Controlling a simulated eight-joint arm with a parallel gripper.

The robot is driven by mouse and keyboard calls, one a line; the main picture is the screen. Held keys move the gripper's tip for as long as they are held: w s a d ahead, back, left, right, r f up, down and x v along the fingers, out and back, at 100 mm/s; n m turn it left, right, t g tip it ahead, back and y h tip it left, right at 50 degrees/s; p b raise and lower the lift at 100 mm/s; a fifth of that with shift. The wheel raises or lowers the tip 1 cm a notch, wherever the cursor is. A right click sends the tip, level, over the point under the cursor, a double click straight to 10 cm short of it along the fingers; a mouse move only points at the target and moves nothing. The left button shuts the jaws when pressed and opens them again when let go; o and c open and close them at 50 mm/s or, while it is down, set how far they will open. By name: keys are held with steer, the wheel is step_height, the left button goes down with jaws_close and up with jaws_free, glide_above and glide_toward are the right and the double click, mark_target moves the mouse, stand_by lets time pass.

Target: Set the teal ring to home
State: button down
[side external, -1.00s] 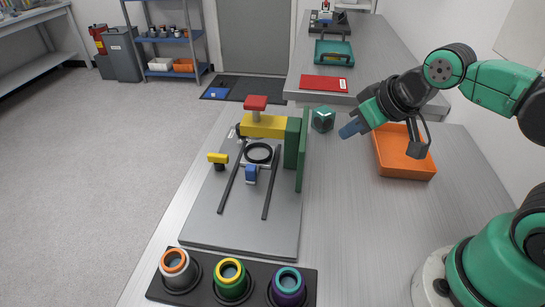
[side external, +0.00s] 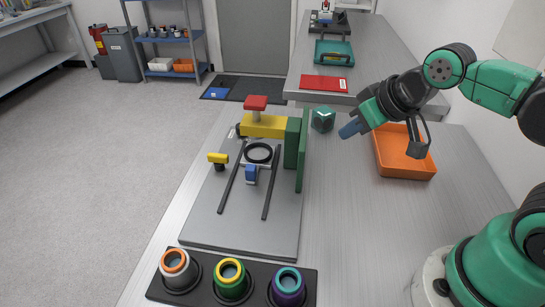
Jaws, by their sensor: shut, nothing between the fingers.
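The teal ring (side external: 289,277) sits on top of a purple cup-shaped piece (side external: 288,292) at the right end of the dark holder at the front of the bench. My gripper (side external: 350,129) is shut and empty. It hangs in the air at upper right, between the green upright of the instrument and the orange tray, far from the teal ring. The instrument has a grey base plate (side external: 215,225), two dark rails, a black ring (side external: 258,152), a blue block (side external: 251,173), a yellow arm (side external: 265,126) with a red knob (side external: 256,103), and a yellow-topped knob (side external: 217,158).
The dark holder (side external: 208,287) also carries an orange-ringed grey piece (side external: 174,263) and a yellow-ringed green piece (side external: 230,275). A green upright plate (side external: 302,155) rises from the instrument. A dark green cube (side external: 322,119) and an orange tray (side external: 404,171) stand nearby.

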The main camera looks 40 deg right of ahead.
steer(key=a+r+n+g+y, duration=0.1)
steer(key=a+r+n+g, duration=0.1)
steer(key=a+n, duration=0.35)
step_height(320, 180, up, 4)
steer(key=n+g+h, duration=0.1)
steer(key=n+g, duration=0.4)
steer(key=n, duration=1.7)
glide_above(282, 272)
steer(key=shift+r+m, duration=0.1)
steer(key=shift+m, duration=0.15)
step_height(282, 272, down, 14)
steer(key=shift+f, duration=0.1)
